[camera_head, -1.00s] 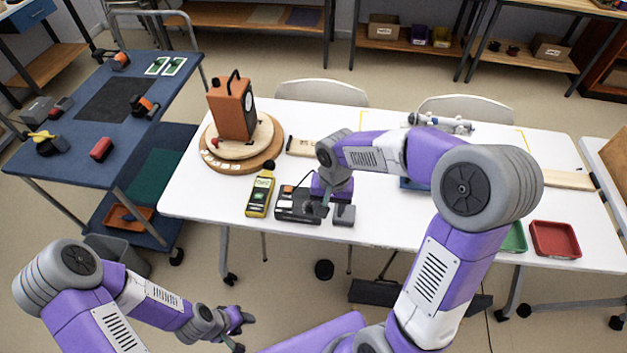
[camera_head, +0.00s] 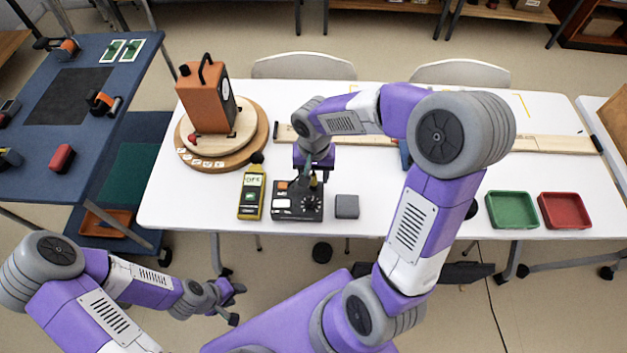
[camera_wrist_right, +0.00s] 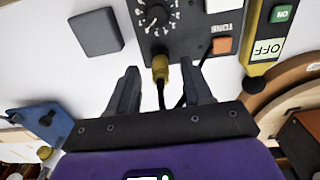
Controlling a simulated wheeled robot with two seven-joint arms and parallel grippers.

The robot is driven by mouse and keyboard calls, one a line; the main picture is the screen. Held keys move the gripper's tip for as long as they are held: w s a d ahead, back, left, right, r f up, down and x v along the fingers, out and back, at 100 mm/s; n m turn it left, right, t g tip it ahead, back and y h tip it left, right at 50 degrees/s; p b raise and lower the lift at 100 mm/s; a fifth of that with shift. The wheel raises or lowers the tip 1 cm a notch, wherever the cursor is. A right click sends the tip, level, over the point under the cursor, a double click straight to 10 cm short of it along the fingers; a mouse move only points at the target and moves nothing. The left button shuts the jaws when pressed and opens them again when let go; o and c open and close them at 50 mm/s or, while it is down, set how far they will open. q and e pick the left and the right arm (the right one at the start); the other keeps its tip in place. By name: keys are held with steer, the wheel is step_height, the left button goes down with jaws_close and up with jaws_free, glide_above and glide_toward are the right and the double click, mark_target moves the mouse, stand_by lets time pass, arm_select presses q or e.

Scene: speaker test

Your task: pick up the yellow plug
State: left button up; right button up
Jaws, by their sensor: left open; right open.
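The yellow plug (camera_wrist_right: 160,68) is at the edge of a black box with a dial (camera_wrist_right: 158,18), a dark cable running from it toward my right gripper. The plug is partly visible in the head view (camera_head: 313,182). My right gripper (camera_wrist_right: 162,80) is open, a finger on either side of the plug in the picture; whether the fingers reach fully around it is hard to tell. In the head view the right gripper (camera_head: 312,172) is at the box's (camera_head: 298,203) far edge. My left gripper (camera_head: 234,301) is open and empty, low in front of the table.
A grey block (camera_head: 347,206) lies right of the box, a yellow meter (camera_head: 251,194) left. An orange speaker (camera_head: 207,97) stands on a round wooden base (camera_head: 250,142). Green (camera_head: 512,209) and red (camera_head: 565,210) trays sit on the right of the white table (camera_head: 420,232).

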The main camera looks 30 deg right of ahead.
steer(key=shift+f, duration=0.7)
steer(key=shift+c, duration=0.5)
jaws_close()
steer(key=shift+r, duration=0.15)
